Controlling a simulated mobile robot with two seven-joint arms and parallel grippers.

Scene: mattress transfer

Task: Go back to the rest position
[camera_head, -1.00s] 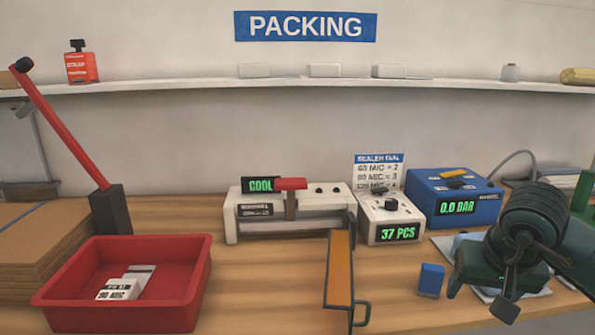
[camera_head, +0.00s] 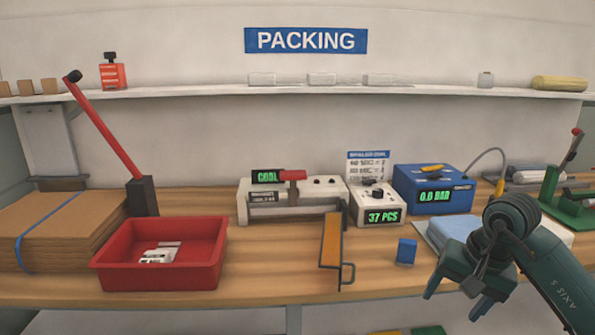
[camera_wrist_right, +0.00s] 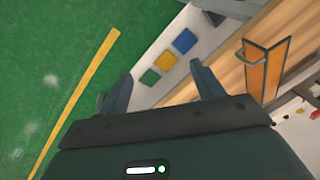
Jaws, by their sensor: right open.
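My right gripper (camera_head: 465,288) is open at the front right of the bench in the head view, with nothing between its fingers. Its arm comes in from the lower right. In the right wrist view the two fingers (camera_wrist_right: 160,88) stand wide apart, with the bench's front side and the green floor beyond them. My left gripper is not in view.
The wooden bench (camera_head: 255,285) holds a red tray (camera_head: 155,280), flat cardboard (camera_head: 60,225), a white sealer (camera_head: 310,215), a counter box (camera_head: 375,205), a blue vacuum unit (camera_head: 435,190), an orange angled piece (camera_head: 330,243) and a blue block (camera_head: 406,251). Green floor (camera_wrist_right: 50,60) lies in front.

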